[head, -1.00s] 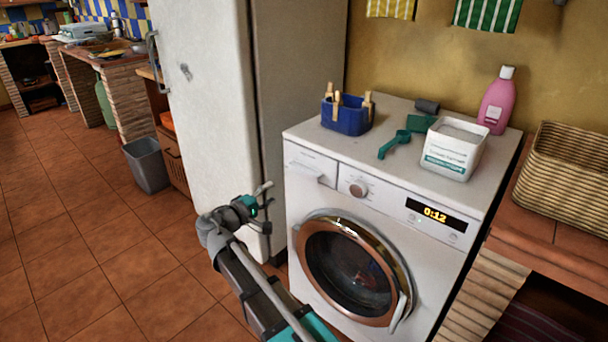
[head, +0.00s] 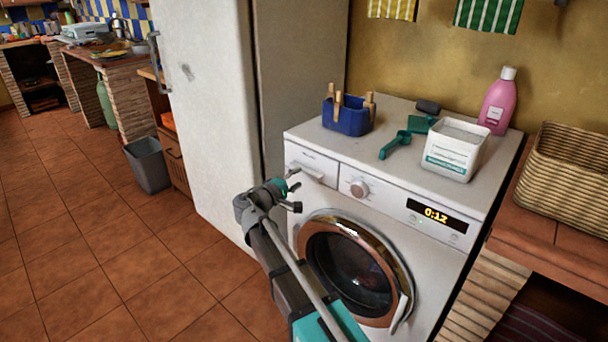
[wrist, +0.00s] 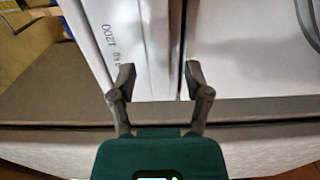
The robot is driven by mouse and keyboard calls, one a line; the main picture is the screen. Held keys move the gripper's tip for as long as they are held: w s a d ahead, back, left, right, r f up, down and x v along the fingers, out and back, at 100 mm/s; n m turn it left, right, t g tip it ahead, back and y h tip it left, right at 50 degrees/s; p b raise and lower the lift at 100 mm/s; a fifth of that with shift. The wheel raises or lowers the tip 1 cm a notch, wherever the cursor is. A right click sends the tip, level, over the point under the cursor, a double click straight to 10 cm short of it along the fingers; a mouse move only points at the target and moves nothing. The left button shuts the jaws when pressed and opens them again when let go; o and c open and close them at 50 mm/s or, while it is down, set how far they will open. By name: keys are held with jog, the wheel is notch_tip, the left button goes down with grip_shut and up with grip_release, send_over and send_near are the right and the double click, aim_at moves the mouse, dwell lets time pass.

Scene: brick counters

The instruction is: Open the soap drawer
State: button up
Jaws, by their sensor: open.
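The white washing machine (head: 440,255) stands with its soap drawer (head: 311,158) at the upper left of its front, and the drawer looks shut. A protruding handle lip shows along the drawer's lower part. My gripper (head: 298,196) is open and empty, near the left front edge of the machine, just below the drawer in the head view. In the wrist view, my gripper (wrist: 158,78) has one finger at each side of the pale drawer front (wrist: 158,35), which carries printed text. I cannot tell whether either finger touches it.
The tall fridge (head: 215,110) stands close on the left. On the machine are a blue peg basket (head: 346,118), a teal scoop (head: 393,147), a white powder tub (head: 455,150) and a pink bottle (head: 498,105). The round door (head: 352,265) is shut.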

aim_at(303, 174)
jog(key=shift+x, duration=1.65)
grip_shut()
